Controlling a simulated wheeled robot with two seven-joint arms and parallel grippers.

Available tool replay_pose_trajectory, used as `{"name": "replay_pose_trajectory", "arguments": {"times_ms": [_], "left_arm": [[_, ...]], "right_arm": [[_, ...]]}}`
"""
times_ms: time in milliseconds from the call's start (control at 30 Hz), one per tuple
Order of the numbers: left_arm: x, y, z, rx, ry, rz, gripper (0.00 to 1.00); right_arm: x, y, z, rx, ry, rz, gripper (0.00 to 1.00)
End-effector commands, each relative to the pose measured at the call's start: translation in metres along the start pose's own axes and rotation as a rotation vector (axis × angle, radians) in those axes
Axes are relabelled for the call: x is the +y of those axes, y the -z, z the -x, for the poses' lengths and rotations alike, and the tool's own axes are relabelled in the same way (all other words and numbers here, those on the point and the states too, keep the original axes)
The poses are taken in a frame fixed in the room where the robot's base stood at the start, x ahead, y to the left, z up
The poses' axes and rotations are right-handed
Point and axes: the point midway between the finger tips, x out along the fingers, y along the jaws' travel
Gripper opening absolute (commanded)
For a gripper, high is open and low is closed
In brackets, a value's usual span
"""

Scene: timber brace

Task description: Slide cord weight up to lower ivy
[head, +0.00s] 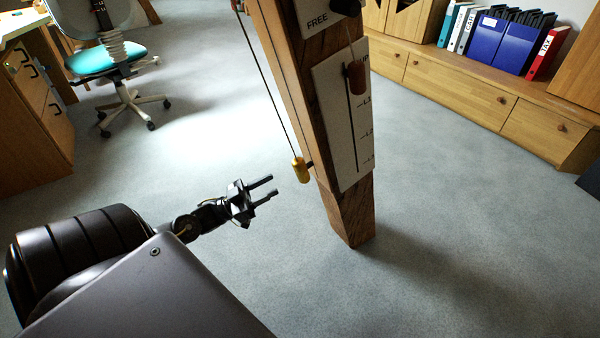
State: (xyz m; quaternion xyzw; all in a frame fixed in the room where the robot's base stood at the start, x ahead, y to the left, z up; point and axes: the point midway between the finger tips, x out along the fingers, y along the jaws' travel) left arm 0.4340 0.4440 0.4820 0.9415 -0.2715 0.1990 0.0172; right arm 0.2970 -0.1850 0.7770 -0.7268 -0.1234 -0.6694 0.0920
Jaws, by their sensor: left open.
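The cord weight is a small yellow-gold cylinder (301,169) at the low end of a dark cord (268,80), beside the left face of the timber brace (347,215). A white scale plate (340,125) on the brace has a vertical slot with L marks. A reddish-brown slider or knob (356,78) sits near the slot's top. My left gripper (273,187) is open and empty, a little left of and below the weight, its fingers pointing toward it without touching. The ivy is not in view. My right gripper is not in view.
A white panel marked FREE with a black knob (345,6) is at the brace's top. A swivel chair (118,65) and desk (35,110) stand at the left. Low wooden cabinets (460,90) with binders (500,40) line the right. The grey floor around the brace is clear.

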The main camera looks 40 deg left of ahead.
Motion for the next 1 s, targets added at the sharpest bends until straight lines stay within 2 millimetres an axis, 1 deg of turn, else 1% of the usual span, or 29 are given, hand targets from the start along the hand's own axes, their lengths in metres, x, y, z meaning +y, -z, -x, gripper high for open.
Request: {"name": "replay_pose_trajectory", "arguments": {"times_ms": [167, 500, 600, 800, 1000], "left_arm": [[0.000, -0.001, -0.015, 0.002, 0.000, -0.001, 0.41], [0.000, -0.002, -0.077, 0.001, 0.001, -0.002, 0.41], [0.000, -0.002, -0.091, 0.001, 0.001, -0.002, 0.41], [-0.001, -0.001, -0.106, -0.001, 0.002, -0.001, 0.41], [0.000, -0.001, -0.108, -0.003, 0.003, 0.000, 0.41]], "right_arm": [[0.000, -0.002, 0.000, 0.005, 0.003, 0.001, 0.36], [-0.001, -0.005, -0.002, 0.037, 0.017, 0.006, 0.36], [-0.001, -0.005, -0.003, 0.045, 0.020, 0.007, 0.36], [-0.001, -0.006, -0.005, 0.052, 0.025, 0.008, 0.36], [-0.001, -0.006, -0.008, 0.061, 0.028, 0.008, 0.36]]}}
